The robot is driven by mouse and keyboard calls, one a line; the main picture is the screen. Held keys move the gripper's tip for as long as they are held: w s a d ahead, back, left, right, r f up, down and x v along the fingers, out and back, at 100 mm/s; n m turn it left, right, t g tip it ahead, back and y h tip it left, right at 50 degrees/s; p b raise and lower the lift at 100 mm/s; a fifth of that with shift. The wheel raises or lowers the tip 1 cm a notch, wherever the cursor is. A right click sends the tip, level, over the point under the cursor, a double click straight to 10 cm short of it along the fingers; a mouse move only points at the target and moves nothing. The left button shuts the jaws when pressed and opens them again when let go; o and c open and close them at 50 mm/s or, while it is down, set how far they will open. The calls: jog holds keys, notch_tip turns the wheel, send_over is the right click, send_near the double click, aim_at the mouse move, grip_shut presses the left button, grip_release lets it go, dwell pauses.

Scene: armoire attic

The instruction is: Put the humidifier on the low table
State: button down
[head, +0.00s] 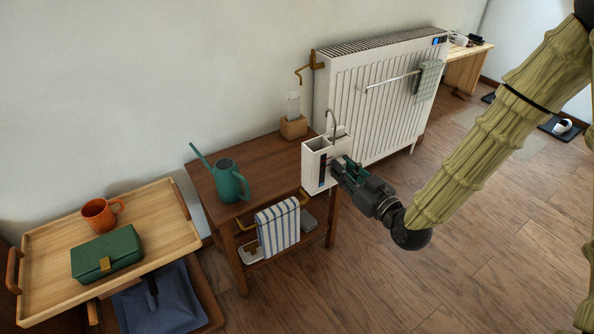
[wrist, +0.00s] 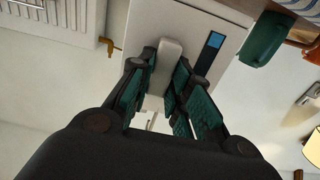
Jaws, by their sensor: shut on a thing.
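The white box-shaped humidifier (head: 312,174) has a dark strip with blue on its front and a thin curved hook on top. It appears upright in the head view, over the right end of the low brown wooden table (head: 262,158); I cannot tell whether it touches the top. My gripper (head: 341,168) comes from the right and is shut on the humidifier. In the wrist view the fingers (wrist: 162,88) close around a pale grey handle on the white body (wrist: 196,22). The fingers hide part of that handle.
A green watering can (head: 228,182) stands on the table's left part, and a small wooden holder (head: 293,127) at its back. A striped towel (head: 278,228) hangs in front. The white radiator (head: 385,95) is close behind right. A tray (head: 160,218) sits left.

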jog(key=shift+w+a+f+b, duration=0.9)
jog(key=shift+w+a, duration=0.5)
jog(key=shift+w, duration=0.9)
jog(key=shift+w+a+f+b, duration=0.85)
jog(key=shift+w+a, duration=0.55)
jog(key=shift+w, duration=0.9)
jog(key=shift+w+a+f+b, duration=0.7)
jog(key=shift+w+a+b, duration=0.55)
jog(key=shift+w, duration=1.05)
jog(key=shift+a+f, duration=0.15)
jog(key=c, duration=1.3)
grip_release()
jog(key=shift+s+p, duration=0.15)
jog(key=shift+p, duration=0.15)
jog(key=p+v, duration=0.2)
jog(key=v, duration=1)
jog(key=shift+p, duration=0.35)
